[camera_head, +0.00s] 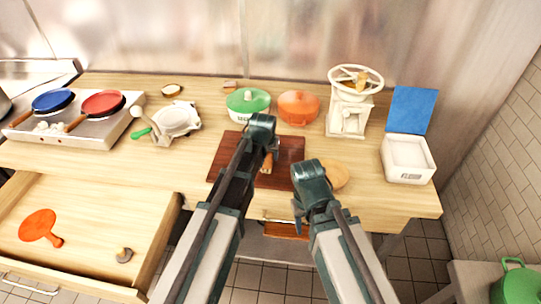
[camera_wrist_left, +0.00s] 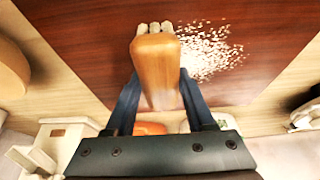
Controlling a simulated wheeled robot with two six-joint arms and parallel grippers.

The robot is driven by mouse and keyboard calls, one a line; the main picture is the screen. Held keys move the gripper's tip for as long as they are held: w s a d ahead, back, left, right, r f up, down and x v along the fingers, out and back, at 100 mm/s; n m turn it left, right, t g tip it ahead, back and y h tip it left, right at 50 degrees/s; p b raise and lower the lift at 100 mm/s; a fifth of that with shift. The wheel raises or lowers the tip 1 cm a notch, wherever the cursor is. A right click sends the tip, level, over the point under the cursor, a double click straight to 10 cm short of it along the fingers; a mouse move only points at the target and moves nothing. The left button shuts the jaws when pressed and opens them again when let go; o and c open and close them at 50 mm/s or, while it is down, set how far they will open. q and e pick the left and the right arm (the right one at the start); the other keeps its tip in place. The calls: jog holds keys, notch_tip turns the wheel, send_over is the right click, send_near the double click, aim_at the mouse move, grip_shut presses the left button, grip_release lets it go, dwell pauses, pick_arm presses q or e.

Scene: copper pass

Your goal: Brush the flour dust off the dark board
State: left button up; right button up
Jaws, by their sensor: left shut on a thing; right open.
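The dark board (camera_head: 290,150) lies on the wooden counter, partly covered by my left arm in the head view. In the left wrist view the board (camera_wrist_left: 80,35) carries a patch of white flour dust (camera_wrist_left: 212,48). My left gripper (camera_wrist_left: 155,100) is shut on a brush (camera_wrist_left: 157,65) with a wooden handle and pale bristles. The bristles are over the board, beside the flour; I cannot tell if they touch it. In the head view the brush (camera_head: 267,163) shows just right of my left gripper (camera_head: 262,150), and the flour is hidden. My right gripper (camera_head: 299,212) is open and empty at the counter's front edge.
A green pot (camera_head: 248,104) and an orange pot (camera_head: 298,107) stand behind the board. A round wooden piece (camera_head: 334,176) lies at its right. A grinder (camera_head: 347,118) and a white flour box (camera_head: 408,158) stand farther right. An open drawer (camera_head: 90,215) juts out at front left.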

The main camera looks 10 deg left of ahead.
pick_arm(q)
jog(key=shift+w+a, duration=0.2)
jog(key=shift+a, duration=5.5)
jog(key=shift+w, duration=0.1)
jog(key=shift+w+d+f, duration=0.1)
jog(key=shift+w, duration=0.55)
jog(key=shift+d, duration=0.1)
jog(key=shift+d, duration=1.85)
jog(key=shift+d, duration=0.1)
jog(key=shift+s+d, duration=0.15)
jog(key=shift+d, duration=1.65)
